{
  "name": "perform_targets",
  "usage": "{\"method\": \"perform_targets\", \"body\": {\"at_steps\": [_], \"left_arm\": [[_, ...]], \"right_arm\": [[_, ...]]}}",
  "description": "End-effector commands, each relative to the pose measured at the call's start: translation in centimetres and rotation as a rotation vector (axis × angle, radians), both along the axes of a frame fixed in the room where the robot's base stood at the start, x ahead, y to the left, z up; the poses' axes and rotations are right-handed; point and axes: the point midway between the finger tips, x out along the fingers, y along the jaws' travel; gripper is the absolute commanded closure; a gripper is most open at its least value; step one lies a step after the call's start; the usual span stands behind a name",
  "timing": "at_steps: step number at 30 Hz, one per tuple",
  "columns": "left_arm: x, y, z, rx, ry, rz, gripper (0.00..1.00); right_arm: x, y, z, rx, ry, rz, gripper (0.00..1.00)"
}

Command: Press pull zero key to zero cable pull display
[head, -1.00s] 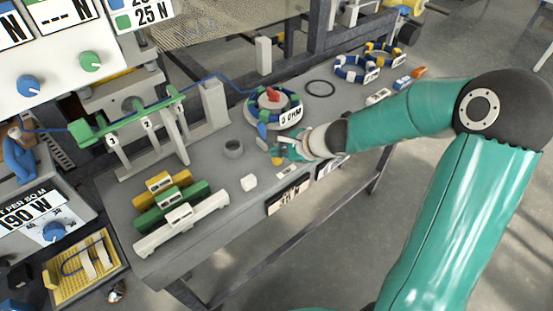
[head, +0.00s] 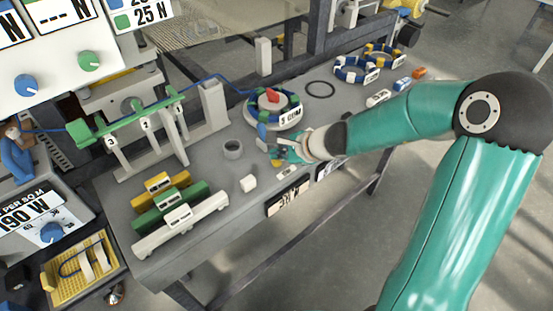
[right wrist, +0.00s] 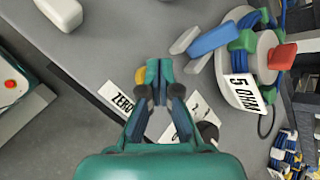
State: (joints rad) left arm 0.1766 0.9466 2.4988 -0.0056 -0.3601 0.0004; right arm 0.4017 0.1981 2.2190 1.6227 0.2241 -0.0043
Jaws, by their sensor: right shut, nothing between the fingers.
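My right gripper (head: 279,155) is shut and empty, low over the front edge of the grey bench. In the right wrist view its closed teal fingertips (right wrist: 158,68) are right beside a small yellow key (right wrist: 140,75). A white label reading ZERO (right wrist: 116,98) lies near that key. In the head view the key (head: 276,163) is mostly hidden by the fingers; I cannot tell whether they touch it. A display panel at top left shows 25 N (head: 150,14) beside a green square, and another display shows dashes and N (head: 58,12). My left gripper is out of view.
A round holder labelled 5 OHM (head: 275,108), with a red knob, stands just behind the gripper. Yellow, green and white bars (head: 180,222) lie at the bench's front left.

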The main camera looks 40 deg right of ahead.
Motion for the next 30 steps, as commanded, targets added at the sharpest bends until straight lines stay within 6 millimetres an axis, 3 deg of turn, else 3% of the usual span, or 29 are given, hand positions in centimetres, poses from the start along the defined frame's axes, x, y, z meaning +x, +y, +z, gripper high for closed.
{"method": "perform_targets", "body": {"at_steps": [20,30], "left_arm": [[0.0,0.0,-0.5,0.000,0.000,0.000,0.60],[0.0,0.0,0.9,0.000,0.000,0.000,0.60]], "right_arm": [[0.0,0.0,-0.5,0.000,0.001,0.000,1.00],[0.0,0.0,1.0,-0.001,0.000,0.000,1.00]]}}
